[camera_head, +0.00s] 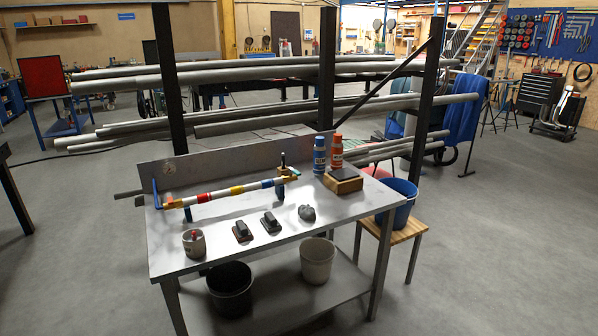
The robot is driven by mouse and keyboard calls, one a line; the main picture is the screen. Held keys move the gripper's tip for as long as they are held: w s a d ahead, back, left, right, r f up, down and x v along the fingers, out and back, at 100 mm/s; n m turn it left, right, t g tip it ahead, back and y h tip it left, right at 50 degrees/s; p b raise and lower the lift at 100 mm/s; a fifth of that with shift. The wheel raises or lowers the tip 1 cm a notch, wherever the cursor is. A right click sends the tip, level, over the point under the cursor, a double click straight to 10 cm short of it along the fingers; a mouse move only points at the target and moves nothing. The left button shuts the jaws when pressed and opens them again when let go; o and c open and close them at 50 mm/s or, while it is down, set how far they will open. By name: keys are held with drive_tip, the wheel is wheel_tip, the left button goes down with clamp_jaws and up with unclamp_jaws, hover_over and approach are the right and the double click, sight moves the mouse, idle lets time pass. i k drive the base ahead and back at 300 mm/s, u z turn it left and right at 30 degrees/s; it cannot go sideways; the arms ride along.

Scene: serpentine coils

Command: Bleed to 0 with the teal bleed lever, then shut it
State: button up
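A metal workbench (345,205) stands in the middle of the view. A pipe with white, red, yellow and blue bands (220,194) runs along it, raised on blue supports. A blue upright part (156,194) stands at its left end. A brass-coloured fitting with a dark upright top (283,168) is at its right end. A small teal piece (295,171) shows there and may be the bleed lever; its position is too small to tell. A small round disc (169,168) on the back panel may be a gauge; no reading is legible. My gripper is not in view.
On the bench are a grey can (194,243), two dark blocks (256,228), a grey lump (307,212), a wooden box (343,181), a blue bottle (319,155) and an orange bottle (336,152). A pipe rack (325,75) stands behind.

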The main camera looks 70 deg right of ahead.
sight(290, 170)
drive_tip(key=z, duration=1.2)
